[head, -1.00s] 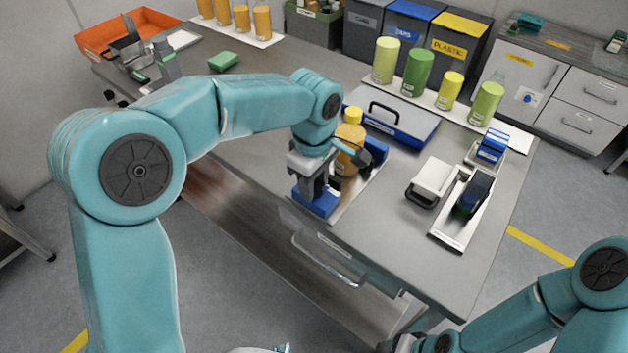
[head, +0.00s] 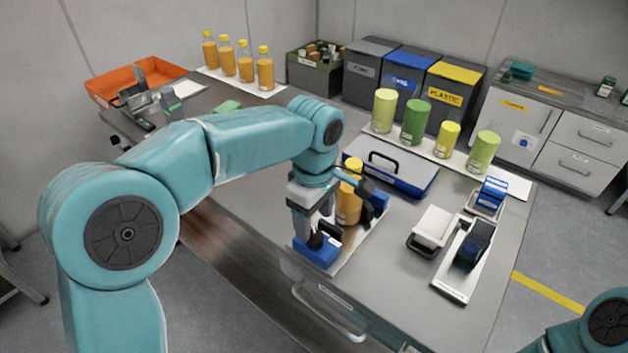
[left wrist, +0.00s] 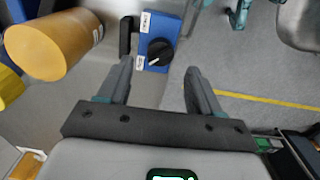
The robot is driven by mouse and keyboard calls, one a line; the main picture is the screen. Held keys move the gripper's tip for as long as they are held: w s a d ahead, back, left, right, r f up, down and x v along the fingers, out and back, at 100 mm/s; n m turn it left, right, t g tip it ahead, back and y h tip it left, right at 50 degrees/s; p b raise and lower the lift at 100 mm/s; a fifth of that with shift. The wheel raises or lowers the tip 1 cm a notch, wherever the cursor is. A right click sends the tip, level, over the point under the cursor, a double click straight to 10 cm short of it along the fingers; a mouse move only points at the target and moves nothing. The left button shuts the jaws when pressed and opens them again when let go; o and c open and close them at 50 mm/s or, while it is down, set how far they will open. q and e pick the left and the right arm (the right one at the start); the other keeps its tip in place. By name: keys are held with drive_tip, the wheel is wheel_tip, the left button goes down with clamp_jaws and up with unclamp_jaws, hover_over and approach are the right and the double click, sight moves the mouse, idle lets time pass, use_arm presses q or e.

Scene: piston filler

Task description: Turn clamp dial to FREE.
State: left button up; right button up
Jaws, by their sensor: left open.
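The clamp is a blue block (head: 317,250) at the table's front edge. In the left wrist view it carries a round black clamp dial (left wrist: 160,52). A white mark on the dial points down-left, toward the lower of two white labels, whose text is too small to read. My left gripper (left wrist: 158,82) is open and empty. Its fingertips point at the dial from below in that view, one to each side, not gripping it. In the head view my left gripper (head: 314,230) hangs just above the block and hides the dial. My right gripper is out of view.
An orange bottle with a yellow cap (head: 349,197) stands right behind the clamp, near my left gripper. A blue-grey case (head: 400,178) lies behind it. A white-lidded device (head: 434,226) and a plate with a dark holder (head: 470,250) stand to the right.

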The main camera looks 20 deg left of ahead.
sight(314, 237)
use_arm(q)
wheel_tip(314, 237, up, 11)
drive_tip(key=p, duration=0.1)
drive_tip(key=shift+r+p, duration=0.2)
drive_tip(key=shift+p, duration=0.15)
drive_tip(key=shift+s, duration=0.15)
